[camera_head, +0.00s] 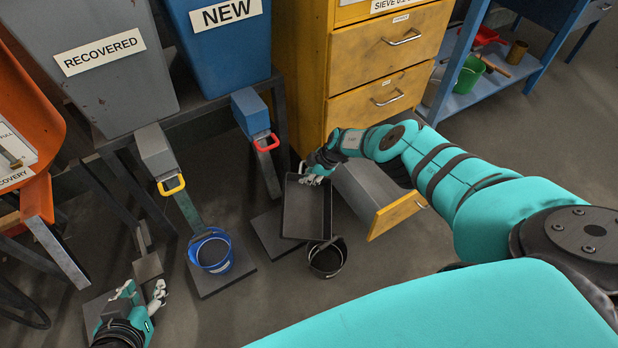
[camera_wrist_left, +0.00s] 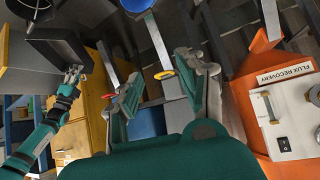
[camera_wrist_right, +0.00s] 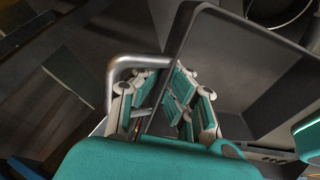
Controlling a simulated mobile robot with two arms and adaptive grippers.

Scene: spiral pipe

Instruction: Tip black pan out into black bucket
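The black pan (camera_head: 306,212) is a rectangular tray held by my right gripper (camera_head: 311,178) at its far end. The near edge of the pan (camera_wrist_right: 235,60) lies at the back rim of the black bucket (camera_head: 327,260), which stands upright on the floor. The pan's inside looks dark, and I cannot tell what it holds. My left gripper (camera_head: 143,290) is open and empty at lower left; its spread fingers show in the left wrist view (camera_wrist_left: 162,85).
A blue bucket (camera_head: 212,252) stands on a grey plate left of the black bucket. An open drawer (camera_head: 397,214) of the yellow cabinet (camera_head: 380,90) is right of the pan. RECOVERED (camera_head: 95,85) and NEW (camera_head: 220,50) bins stand behind. Floor at front centre is clear.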

